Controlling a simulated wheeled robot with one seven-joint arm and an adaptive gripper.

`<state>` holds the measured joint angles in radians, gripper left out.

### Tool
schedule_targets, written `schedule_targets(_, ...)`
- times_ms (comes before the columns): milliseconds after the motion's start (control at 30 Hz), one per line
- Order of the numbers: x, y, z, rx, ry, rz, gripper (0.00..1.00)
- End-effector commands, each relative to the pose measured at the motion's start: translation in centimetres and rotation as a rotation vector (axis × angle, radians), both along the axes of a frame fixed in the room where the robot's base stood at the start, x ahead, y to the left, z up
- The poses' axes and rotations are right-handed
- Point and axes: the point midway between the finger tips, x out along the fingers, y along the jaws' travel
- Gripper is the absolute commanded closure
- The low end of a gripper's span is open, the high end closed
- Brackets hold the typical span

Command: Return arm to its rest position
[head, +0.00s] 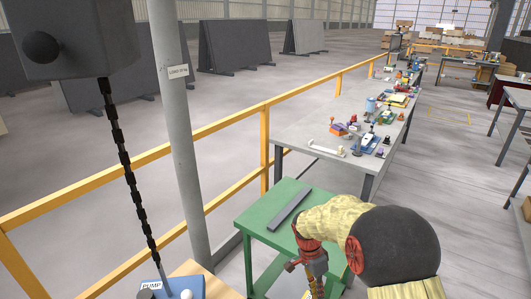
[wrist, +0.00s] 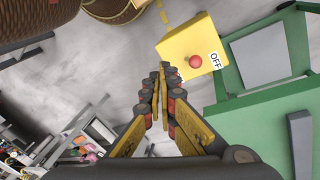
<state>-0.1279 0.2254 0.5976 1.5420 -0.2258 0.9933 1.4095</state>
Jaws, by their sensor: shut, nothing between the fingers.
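My gripper (wrist: 162,70) is shut and empty in the wrist view, its yellow-and-black fingers together over the grey floor. In the head view my gripper (head: 316,286) hangs low at the front edge of the green table, pointing down, its tips near the bottom of the picture. My arm comes in from the lower right, bent, with a tan sleeve and a large dark rounded part that hides some of the table and floor behind it.
The green table (head: 261,233) carries a dark grey bar (head: 289,208). A yellow box (wrist: 188,44) marked OFF, with a red button, is close to my fingers. A blue PUMP box (head: 184,289) stands lower left. A yellow railing (head: 264,150) and grey post (head: 176,120) stand left; a long cluttered bench (head: 316,132) lies beyond.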

Motion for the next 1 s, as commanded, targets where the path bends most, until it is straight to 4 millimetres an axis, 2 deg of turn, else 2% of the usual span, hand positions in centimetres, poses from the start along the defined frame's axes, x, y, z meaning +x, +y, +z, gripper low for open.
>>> schedule_targets(167, -3.6, 0.2, 4.2, 0.110, 0.041, 0.367, 1.00)
schedule_targets(300, -7.2, 0.3, 8.6, 0.182, 0.029, 0.656, 1.00)
schedule_targets(533, -13.7, 0.0, 15.5, 0.217, -0.065, 1.040, 1.00)
schedule_targets(700, -18.3, -0.3, 19.1, 0.183, -0.165, 1.192, 1.00)
schedule_targets(800, -20.7, -0.4, 20.9, 0.150, -0.239, 1.215, 1.00)
schedule_targets(1000, -23.9, -0.9, 24.2, 0.072, -0.381, 1.193, 1.00)
